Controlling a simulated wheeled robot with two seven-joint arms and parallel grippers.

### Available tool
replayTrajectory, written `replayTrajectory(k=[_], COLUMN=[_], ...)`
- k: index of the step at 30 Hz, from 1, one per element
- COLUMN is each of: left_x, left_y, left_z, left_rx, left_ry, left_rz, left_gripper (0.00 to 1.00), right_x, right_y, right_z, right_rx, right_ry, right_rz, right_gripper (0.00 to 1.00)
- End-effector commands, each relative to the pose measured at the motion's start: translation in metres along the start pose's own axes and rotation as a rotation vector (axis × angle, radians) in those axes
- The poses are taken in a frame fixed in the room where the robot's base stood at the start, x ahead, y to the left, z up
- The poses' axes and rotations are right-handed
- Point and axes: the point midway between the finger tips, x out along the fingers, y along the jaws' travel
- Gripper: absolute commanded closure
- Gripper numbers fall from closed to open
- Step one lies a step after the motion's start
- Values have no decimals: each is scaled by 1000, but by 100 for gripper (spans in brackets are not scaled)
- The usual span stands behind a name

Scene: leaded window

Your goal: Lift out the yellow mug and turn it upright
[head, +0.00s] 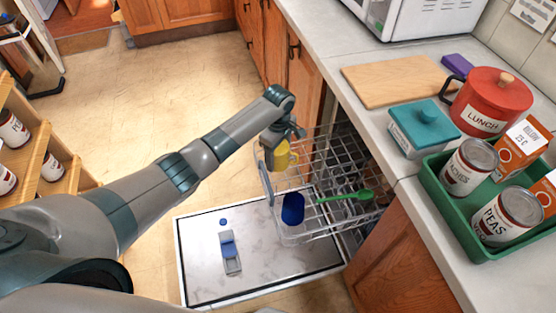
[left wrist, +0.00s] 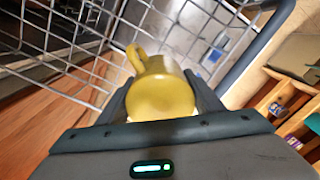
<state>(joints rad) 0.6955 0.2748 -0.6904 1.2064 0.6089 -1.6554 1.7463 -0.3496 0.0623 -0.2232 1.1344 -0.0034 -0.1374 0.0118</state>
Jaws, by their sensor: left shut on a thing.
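The yellow mug (head: 284,156) is at the far left corner of the dishwasher rack (head: 325,190), its handle toward the right. My left gripper (head: 276,142) reaches down over it from above and is shut on it. In the left wrist view the mug (left wrist: 160,88) sits between my two fingers (left wrist: 160,105), its rounded closed end facing the camera and its handle at the upper left. This suggests the mug is upside down. I cannot tell whether the mug still touches the rack. My right gripper is not in view.
A blue cup (head: 292,208) and a green spoon (head: 346,195) are in the rack. The open dishwasher door (head: 200,280) lies below. The counter holds a cutting board (head: 395,78), a teal box (head: 424,127), a red lunch pot (head: 490,102) and a green tray (head: 440,215) of groceries.

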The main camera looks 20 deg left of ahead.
Motion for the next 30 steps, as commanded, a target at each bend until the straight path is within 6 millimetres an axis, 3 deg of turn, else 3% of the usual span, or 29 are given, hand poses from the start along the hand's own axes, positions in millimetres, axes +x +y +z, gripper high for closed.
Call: replayTrajectory(k=[1,12,18,30], left_x=[-11,-50,-68,-77], left_y=[1,-15,-22,-26], left_z=[0,72,100,114], left_rx=[1,3,1,-1], left_ry=[0,-2,-2,0], left_rz=[5,3,4,0], left_gripper=[71,71,71,71], right_x=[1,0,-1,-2], right_y=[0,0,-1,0], right_z=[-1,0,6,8], right_rx=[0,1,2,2], right_ry=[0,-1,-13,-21], right_rz=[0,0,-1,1], right_gripper=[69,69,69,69])
